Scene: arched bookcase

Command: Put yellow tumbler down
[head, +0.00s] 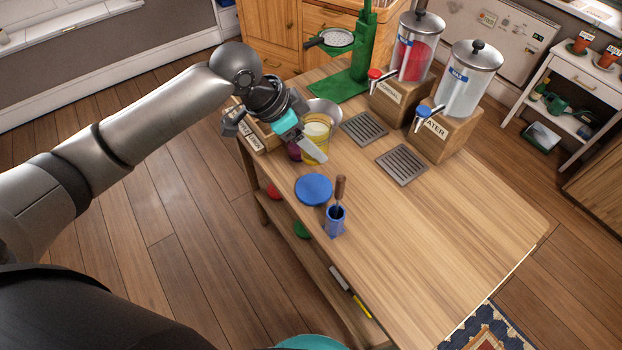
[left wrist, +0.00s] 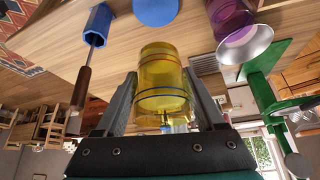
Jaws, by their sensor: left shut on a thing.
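The yellow tumbler (head: 315,142) is see-through and sits at the left part of the wooden table (head: 440,225) in the head view. My left gripper (head: 309,140) is shut on it, with a finger on each side. In the left wrist view the tumbler (left wrist: 164,78) stands between the two fingers (left wrist: 163,95). I cannot tell whether its base touches the table. My right gripper is not in view.
A blue disc (head: 313,189) and a blue holder (head: 334,221) with a wooden-handled tool are nearby. A purple tumbler (left wrist: 238,30) with a metal funnel is beside the yellow one. Drip grates (head: 401,164) and two dispensers (head: 468,80) stand right.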

